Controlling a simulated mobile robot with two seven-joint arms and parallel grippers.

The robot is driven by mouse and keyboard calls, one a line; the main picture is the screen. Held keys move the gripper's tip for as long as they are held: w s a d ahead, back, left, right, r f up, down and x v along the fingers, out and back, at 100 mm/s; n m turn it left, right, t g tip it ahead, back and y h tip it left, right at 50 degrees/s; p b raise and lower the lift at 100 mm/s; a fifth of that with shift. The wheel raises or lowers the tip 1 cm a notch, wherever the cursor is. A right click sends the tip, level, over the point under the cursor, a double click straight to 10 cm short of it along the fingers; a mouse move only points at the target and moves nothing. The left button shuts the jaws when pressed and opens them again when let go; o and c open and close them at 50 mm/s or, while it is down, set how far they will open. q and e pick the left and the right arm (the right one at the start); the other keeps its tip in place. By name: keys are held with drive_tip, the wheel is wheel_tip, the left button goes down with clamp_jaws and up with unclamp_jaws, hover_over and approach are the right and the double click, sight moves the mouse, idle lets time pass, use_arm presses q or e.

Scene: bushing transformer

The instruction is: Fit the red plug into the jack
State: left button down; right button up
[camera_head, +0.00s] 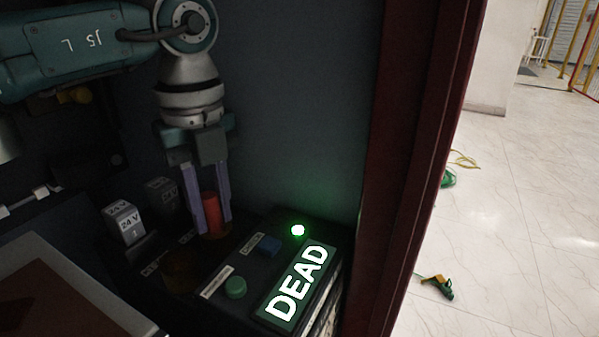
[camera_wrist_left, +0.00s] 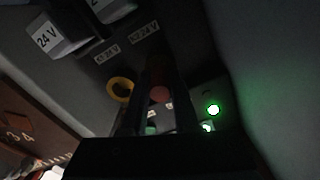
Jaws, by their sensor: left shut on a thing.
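My left gripper (camera_head: 207,225) comes down from above with its two pale fingers shut on the red plug (camera_head: 212,212). The plug is upright, its lower end close to the dark panel top. In the left wrist view the red plug (camera_wrist_left: 159,93) shows between the dark fingers. A yellow-rimmed round jack (camera_wrist_left: 121,88) lies beside it; a dim amber round (camera_head: 182,268) shows in the head view, nearer the front. The spot under the plug is mostly hidden, so I cannot tell whether it is in a jack. My right gripper is not in view.
White 24 V blocks (camera_head: 123,222) stand left of the gripper. A dark red post (camera_head: 405,170) rises at the right.

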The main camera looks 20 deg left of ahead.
sight(209, 194)
use_arm(q)
drive_tip(key=shift+f, duration=0.1)
drive_tip(key=c, duration=0.7)
unclamp_jaws()
drive_tip(key=shift+o, duration=0.2)
drive_tip(key=shift+r, duration=0.3)
wheel_tip(209, 194, up, 12)
drive_tip(key=p, duration=0.2)
drive_tip(key=shift+f, duration=0.1)
